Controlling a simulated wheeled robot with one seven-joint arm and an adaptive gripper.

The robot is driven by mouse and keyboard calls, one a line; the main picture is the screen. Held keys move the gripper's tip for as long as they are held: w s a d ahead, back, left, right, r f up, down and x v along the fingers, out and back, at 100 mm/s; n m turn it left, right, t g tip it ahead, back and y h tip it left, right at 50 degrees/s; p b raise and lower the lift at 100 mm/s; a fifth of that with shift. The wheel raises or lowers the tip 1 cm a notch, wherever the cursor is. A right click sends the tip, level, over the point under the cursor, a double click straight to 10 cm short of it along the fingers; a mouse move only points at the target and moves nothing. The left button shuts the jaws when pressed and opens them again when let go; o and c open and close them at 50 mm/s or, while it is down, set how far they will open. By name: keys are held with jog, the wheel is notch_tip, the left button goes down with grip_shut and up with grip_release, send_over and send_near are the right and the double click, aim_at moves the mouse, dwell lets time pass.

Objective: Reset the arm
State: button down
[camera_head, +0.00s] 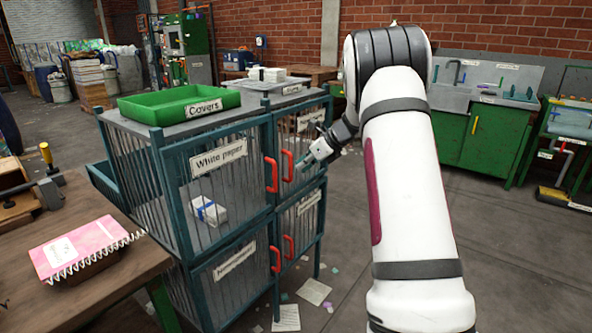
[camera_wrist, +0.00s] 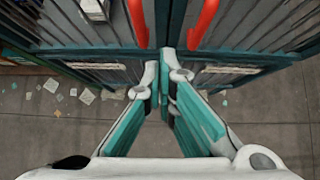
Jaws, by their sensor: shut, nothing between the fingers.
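My white arm extends forward in the head view, its gripper (camera_head: 322,150) close in front of the caged cabinet (camera_head: 160,165) near the red door handles. In the wrist view, my gripper (camera_wrist: 164,75) has its fingers together with nothing between them. The fingertips are near the seam between the doors, below two red handles (camera_wrist: 203,22). Whether they touch the cabinet I cannot tell. The cabinet doors look closed, and a white paper bundle with a blue band (camera_head: 208,211) lies behind the "White paper" door.
A green tray labelled "Covers" (camera_head: 180,104) stands on the cabinet. A wooden table (camera_head: 95,275) with a pink notebook (camera_head: 80,248) is at the left. Loose papers (camera_head: 314,291) litter the floor. A green sink bench (camera_head: 485,125) is at the back right. Floor on the right is open.

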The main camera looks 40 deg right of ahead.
jog(key=s+a+r+m+t+h+p, duration=0.1)
jog(key=a+r+m+t+h+p, duration=0.15)
jog(key=r+m, duration=0.65)
jog(key=s+a+r+m+t+h+p, duration=0.1)
jog(key=a+r+m+t+h+p, duration=0.2)
jog(key=r, duration=1.2)
jog(key=s+a+r+m+g+h, duration=0.1)
jog(key=s+a+r+m+h, duration=0.1)
jog(key=s+r+m, duration=0.5)
jog(key=s+a+f+m+g+y+p, duration=0.1)
jog(key=s+a+f+m+g+p, duration=0.1)
jog(key=s+a+m, duration=0.5)
jog(key=s+a+f+m+g+y+p, duration=0.2)
jog(key=s+a+m, duration=0.5)
jog(key=s, duration=1.1)
jog(key=s+a+f+m+g+y+p, duration=0.1)
jog(key=s+a+f+m+g, duration=0.3)
jog(key=s+a, duration=0.5)
jog(key=s+f+m+p, duration=0.1)
jog(key=s+f+m, duration=0.1)
jog(key=s+m, duration=0.1)
jog(key=shift+s+g, duration=0.35)
jog(key=shift+s, duration=0.3)
jog(key=shift+f+y, duration=0.1)
jog(key=shift+y, duration=0.15)
